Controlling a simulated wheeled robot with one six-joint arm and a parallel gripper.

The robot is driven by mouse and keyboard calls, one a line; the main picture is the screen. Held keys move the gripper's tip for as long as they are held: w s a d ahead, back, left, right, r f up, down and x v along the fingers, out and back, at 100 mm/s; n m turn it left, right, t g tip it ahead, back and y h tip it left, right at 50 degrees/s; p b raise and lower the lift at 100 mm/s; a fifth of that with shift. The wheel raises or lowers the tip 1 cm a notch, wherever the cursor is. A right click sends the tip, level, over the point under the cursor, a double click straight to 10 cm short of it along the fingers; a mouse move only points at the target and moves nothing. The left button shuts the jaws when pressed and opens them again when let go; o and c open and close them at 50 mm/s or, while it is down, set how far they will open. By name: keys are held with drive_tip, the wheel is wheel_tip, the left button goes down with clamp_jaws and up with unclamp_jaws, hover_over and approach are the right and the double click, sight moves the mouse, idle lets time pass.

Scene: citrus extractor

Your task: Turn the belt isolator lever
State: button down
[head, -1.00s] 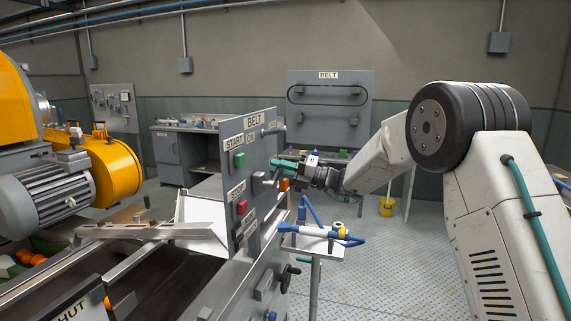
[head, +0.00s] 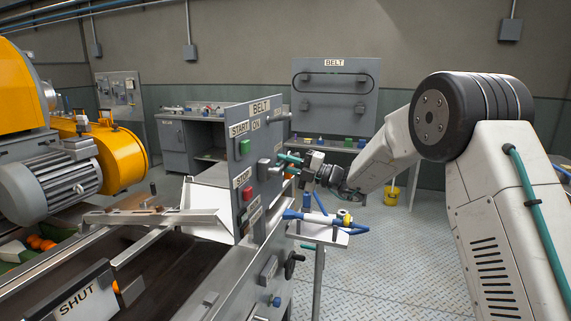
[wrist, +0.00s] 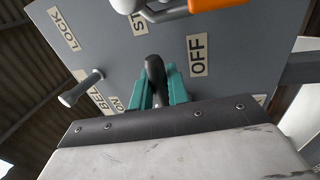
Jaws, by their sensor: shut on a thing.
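The belt panel (head: 262,135) is an upright grey plate labelled BELT, START, ON and STOP. My gripper (head: 283,159) is at its right-hand face. In the wrist view, the teal fingers of my gripper (wrist: 160,88) are closed on a black rounded handle, the isolator lever (wrist: 155,72). The lever's pivot is hidden behind my fingers and wrist.
A grey peg (wrist: 82,88) and an orange-ended handle (wrist: 205,4) stick out of the panel near the lever. Green (head: 244,147) and red (head: 247,193) buttons are on it.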

drive_tip(key=shift+f, duration=0.1)
drive_tip(key=c, duration=1.4)
unclamp_jaws()
drive_tip(key=v, duration=0.8)
